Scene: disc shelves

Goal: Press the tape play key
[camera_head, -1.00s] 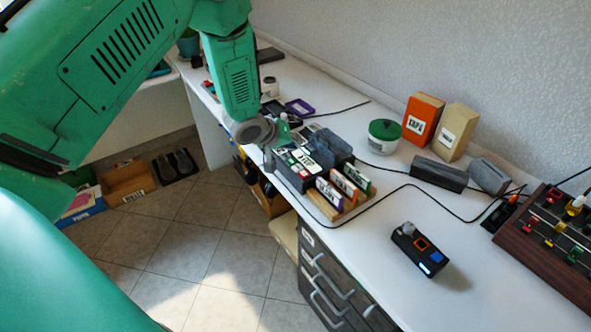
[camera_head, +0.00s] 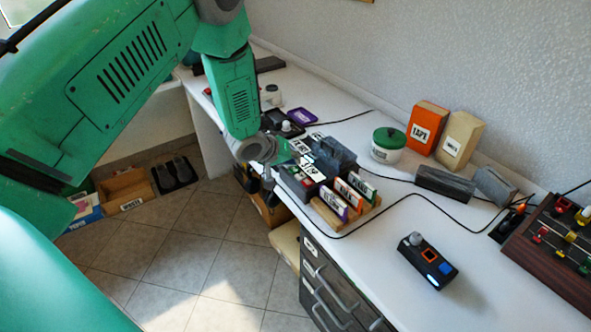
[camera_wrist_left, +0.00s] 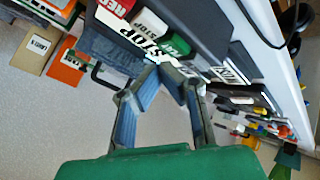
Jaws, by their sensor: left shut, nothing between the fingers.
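The tape player (camera_head: 297,184) is a dark grey box on the desk. Its top carries lettered keys and a white STOP label (camera_head: 308,166). In the left wrist view, a red key (camera_wrist_left: 117,6), a pale key (camera_wrist_left: 151,22) and a green key (camera_wrist_left: 176,45) stand in a row; I cannot read the green key's lettering. My left gripper (camera_head: 276,158) is shut and empty at the player's left side. In the left wrist view its blue-padded fingers (camera_wrist_left: 168,72) point at the area by the green key; I cannot tell whether they touch. My right gripper is out of view.
Upright coloured tapes (camera_head: 350,191) stand in a wooden rack beside the player. A green-lidded jar (camera_head: 388,146), an orange TAPE box (camera_head: 427,127), grey blocks (camera_head: 441,180) and a small black device (camera_head: 428,262) stand further right. A black cable crosses the desk.

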